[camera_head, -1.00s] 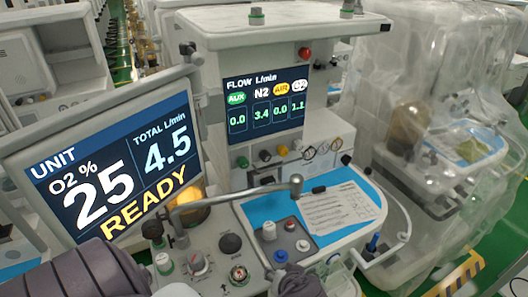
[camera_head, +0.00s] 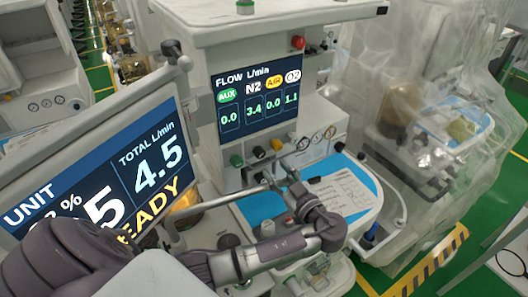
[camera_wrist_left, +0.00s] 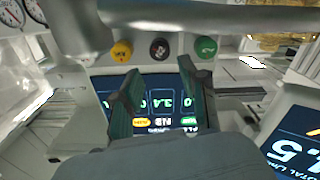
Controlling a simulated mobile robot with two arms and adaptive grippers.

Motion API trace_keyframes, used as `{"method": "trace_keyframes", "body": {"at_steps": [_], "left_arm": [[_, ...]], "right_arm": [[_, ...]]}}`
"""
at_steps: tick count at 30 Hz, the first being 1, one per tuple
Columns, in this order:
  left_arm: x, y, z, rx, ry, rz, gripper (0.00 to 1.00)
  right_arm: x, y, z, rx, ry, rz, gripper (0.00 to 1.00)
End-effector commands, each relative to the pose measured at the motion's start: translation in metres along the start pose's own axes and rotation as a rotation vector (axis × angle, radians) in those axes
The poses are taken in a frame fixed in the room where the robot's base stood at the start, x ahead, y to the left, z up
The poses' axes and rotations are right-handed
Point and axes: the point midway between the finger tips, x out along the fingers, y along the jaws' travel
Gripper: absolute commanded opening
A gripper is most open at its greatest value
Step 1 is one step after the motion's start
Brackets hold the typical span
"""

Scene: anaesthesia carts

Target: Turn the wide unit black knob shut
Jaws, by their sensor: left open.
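The black knob (camera_head: 259,152) is on the front panel of the wide unit, below its flow display (camera_head: 260,100), between a green knob (camera_head: 237,160) and a yellow one (camera_head: 277,144). In the left wrist view the black knob (camera_wrist_left: 160,48) appears just beyond the gap between my fingertips, apart from them. My left gripper (camera_head: 278,173) is in front of and below the knob row. In the wrist view the left gripper (camera_wrist_left: 158,72) has its two dark fingers spread and nothing between them. My right gripper is not in view.
A grey metal bar (camera_head: 225,197) runs across in front of the unit, close to my gripper. A tilted monitor (camera_head: 110,160) stands at left. A blue-and-white work surface (camera_head: 365,180) with a paper lies at right. A plastic-covered unit (camera_head: 420,100) stands further right.

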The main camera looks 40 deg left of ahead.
Motion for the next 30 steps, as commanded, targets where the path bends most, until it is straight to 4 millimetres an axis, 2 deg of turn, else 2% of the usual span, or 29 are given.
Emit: {"method": "trace_keyframes", "body": {"at_steps": [1, 3, 10, 15, 23, 30], "left_arm": [[0.012, 0.001, -0.006, 0.004, 0.005, -0.001, 0.43], [0.026, 0.001, -0.005, 0.004, 0.005, -0.001, 0.43], [0.06, 0.001, -0.002, 0.003, 0.001, 0.0, 0.43], [0.069, 0.0, 0.0, 0.001, -0.001, 0.0, 0.43], [0.07, 0.0, 0.001, 0.001, -0.002, 0.0, 0.43], [0.069, 0.0, 0.001, 0.001, -0.002, 0.0, 0.05]], "right_arm": [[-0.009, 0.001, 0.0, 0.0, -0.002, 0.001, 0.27], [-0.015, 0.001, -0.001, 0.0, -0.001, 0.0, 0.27], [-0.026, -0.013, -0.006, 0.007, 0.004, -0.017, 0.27], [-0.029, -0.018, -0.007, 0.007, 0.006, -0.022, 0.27], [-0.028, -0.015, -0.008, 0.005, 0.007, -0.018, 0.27], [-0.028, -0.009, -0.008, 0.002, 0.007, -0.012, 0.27]]}}
